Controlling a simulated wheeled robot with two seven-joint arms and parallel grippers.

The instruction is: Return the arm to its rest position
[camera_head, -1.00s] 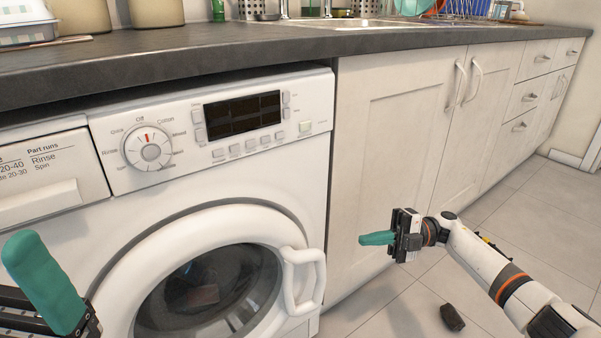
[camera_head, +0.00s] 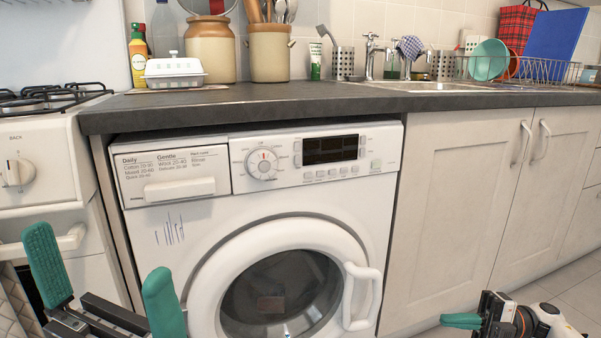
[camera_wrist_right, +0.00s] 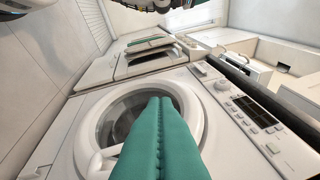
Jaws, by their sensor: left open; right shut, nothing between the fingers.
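My right gripper (camera_head: 462,321) is low at the right in the head view, in front of the white cupboard doors. Its green fingers are shut together with nothing between them, and they also show in the right wrist view (camera_wrist_right: 160,120). My left gripper (camera_head: 100,275) is at the lower left in the head view, its two green fingers wide apart and empty. The white washing machine (camera_head: 215,215) stands under the counter. Its round door (camera_head: 215,290) looks shut, with a handle (camera_head: 362,296) on its right side. Dark contents show dimly behind the glass.
The dark counter (camera_head: 300,103) runs above the washer and holds jars, an egg box (camera_head: 174,72) and a dish rack (camera_head: 520,70). A stove (camera_head: 40,150) stands at the left. White cupboards (camera_head: 450,200) are at the right, with tiled floor in front.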

